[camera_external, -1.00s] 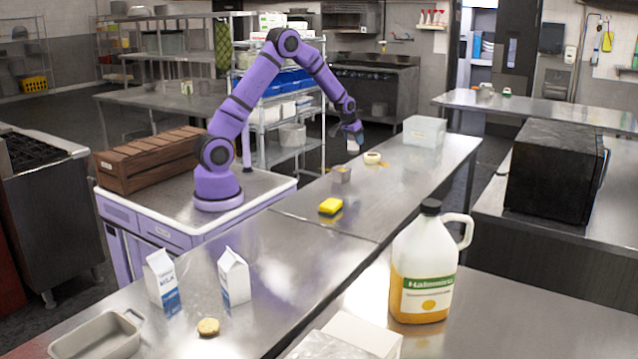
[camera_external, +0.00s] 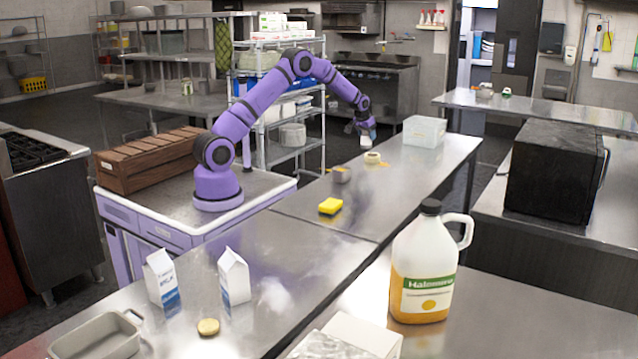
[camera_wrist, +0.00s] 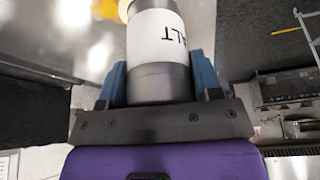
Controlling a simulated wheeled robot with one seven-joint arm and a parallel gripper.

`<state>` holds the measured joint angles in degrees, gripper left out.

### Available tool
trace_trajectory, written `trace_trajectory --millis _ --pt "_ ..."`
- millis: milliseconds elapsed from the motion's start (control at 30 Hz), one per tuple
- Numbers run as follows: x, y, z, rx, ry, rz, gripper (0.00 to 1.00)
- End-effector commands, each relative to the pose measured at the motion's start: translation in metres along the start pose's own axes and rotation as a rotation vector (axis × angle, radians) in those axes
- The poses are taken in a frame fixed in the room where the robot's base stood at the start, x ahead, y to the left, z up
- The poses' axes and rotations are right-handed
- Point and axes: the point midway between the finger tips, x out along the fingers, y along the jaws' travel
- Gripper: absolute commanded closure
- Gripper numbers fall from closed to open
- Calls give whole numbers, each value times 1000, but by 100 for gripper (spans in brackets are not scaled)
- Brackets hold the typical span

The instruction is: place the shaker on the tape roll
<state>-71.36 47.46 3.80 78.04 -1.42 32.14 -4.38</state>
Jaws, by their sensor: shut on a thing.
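The shaker (camera_wrist: 157,38) is a grey cylinder with a white band lettered "ALT", seen upside down in the wrist view. My gripper (camera_wrist: 160,82) is shut on it, one blue finger on each side. In the external view my gripper (camera_external: 367,132) holds the shaker (camera_external: 364,142) above the far part of the steel counter. The tape roll (camera_external: 372,158) is a pale ring lying on the counter just below and slightly right of the shaker; the two look apart. In the wrist view a pale piece of the roll (camera_wrist: 124,8) shows behind the shaker's top edge.
A clear plastic bin (camera_external: 424,131) stands right of the tape roll. A small grey container (camera_external: 341,175) and a yellow sponge (camera_external: 330,206) are nearer on the same counter (camera_external: 405,185). An orange-yellow item lies beside the roll. Milk cartons and a large jug stand nearer the camera.

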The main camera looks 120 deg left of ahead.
Motion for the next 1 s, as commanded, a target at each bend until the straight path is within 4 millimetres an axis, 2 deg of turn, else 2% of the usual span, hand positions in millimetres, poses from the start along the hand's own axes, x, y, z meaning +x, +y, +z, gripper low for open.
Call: trace_trajectory --millis 133,433,700,1000 --pt "10 8 -19 2 1 0 70" --pt "18 14 -32 0 0 0 70" --pt "48 15 -18 1 -1 0 70" --pt "50 14 -18 1 0 0 70"
